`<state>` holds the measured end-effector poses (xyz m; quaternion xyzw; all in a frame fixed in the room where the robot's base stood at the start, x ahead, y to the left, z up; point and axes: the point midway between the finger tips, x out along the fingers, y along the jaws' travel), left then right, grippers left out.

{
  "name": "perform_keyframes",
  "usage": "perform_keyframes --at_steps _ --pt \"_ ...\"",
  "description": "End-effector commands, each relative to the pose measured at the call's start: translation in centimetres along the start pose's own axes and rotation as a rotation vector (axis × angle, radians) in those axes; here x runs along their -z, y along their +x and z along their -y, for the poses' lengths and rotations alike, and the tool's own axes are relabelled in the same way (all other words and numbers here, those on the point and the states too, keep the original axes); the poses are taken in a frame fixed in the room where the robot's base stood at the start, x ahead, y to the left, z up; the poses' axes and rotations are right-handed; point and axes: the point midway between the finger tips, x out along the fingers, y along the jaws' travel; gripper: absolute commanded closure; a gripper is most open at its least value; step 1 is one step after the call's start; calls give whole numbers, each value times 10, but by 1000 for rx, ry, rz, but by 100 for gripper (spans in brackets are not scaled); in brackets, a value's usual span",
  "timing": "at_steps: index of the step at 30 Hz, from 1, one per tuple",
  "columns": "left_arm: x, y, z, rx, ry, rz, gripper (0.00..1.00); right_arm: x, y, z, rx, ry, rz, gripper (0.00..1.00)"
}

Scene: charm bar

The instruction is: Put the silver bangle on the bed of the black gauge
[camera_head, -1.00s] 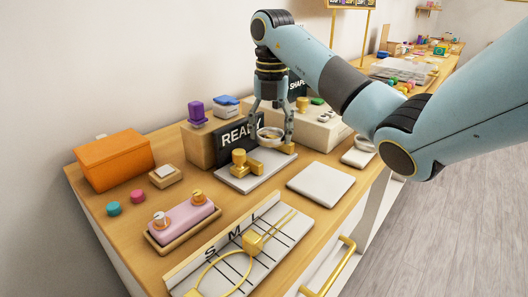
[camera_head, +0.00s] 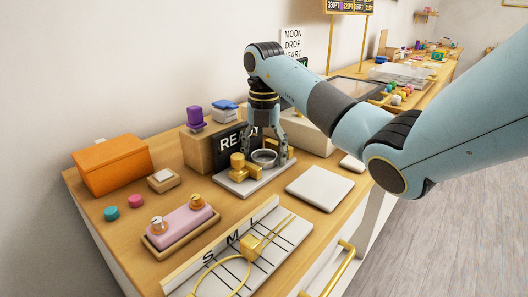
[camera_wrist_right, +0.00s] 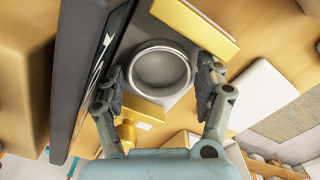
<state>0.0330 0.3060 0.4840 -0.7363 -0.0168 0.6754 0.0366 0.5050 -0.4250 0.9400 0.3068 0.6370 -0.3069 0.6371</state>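The silver bangle (camera_head: 264,163) lies flat, seemingly on the grey bed (camera_head: 238,187) of the gauge with the black READY panel (camera_head: 229,148). It sits between brass blocks, and it also shows in the right wrist view (camera_wrist_right: 160,93). My right gripper (camera_head: 267,156) points down around the bangle. In the right wrist view its two fingers (camera_wrist_right: 160,75) stand on either side of the ring with a small gap at each side, so it looks open. Part of the panel is hidden behind the fingers. My left gripper is not in view.
A white pad (camera_head: 319,187) lies right of the gauge. A pink cushion tray (camera_head: 180,230) and a size board (camera_head: 290,232) with a gold bangle are in front. An orange box (camera_head: 110,160) stands at left. My right arm spans the right side above the counter.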

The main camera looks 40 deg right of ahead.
Motion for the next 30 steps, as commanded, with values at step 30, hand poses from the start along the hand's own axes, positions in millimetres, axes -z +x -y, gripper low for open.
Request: perform_keyframes --at_steps 30 --pt "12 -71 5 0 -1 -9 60 0 -123 0 0 0 0 30"
